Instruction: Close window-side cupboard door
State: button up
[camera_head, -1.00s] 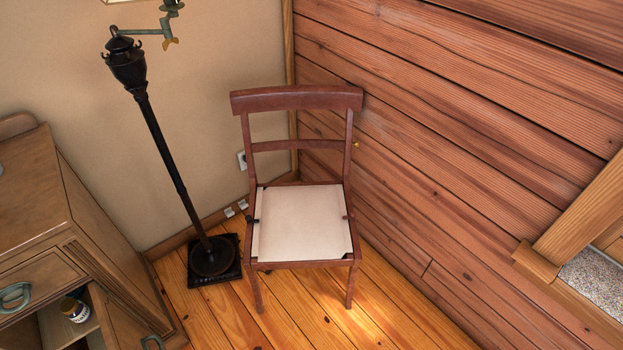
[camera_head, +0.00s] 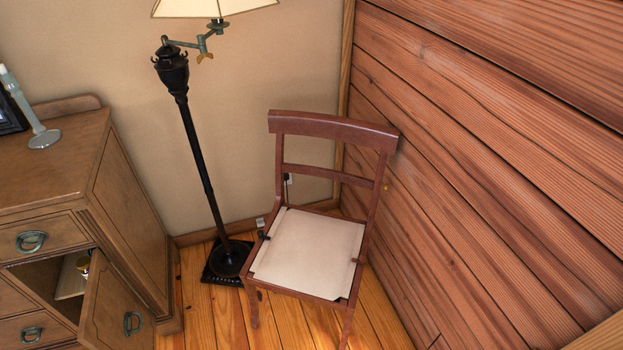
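A wooden cupboard (camera_head: 50,165) stands at the left of the head view. Its right-hand door (camera_head: 116,312) is swung open, with a green ring handle (camera_head: 132,322) on its face. Behind the door the compartment is partly visible, with a small yellowish item (camera_head: 84,266) on a pale shelf or board (camera_head: 70,280). The door hides much of the interior. My gripper is not in view.
A black floor lamp (camera_head: 205,180) stands right of the cupboard. A wooden chair (camera_head: 308,250) with a pale seat stands in the corner by the plank wall (camera_head: 480,180). A candlestick (camera_head: 42,135) stands on the cupboard top. Little floor shows between cupboard and chair.

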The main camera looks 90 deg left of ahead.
aim_at(113, 317)
jog(key=z, duration=5.15)
jog(key=i, duration=0.15)
jog(key=z, duration=2.45)
jog(key=i, duration=0.95)
jog(key=u, duration=0.25)
jog(key=k, duration=0.8)
jog(key=z, duration=0.15)
jog(key=i, duration=0.7)
jog(key=z, duration=0.05)
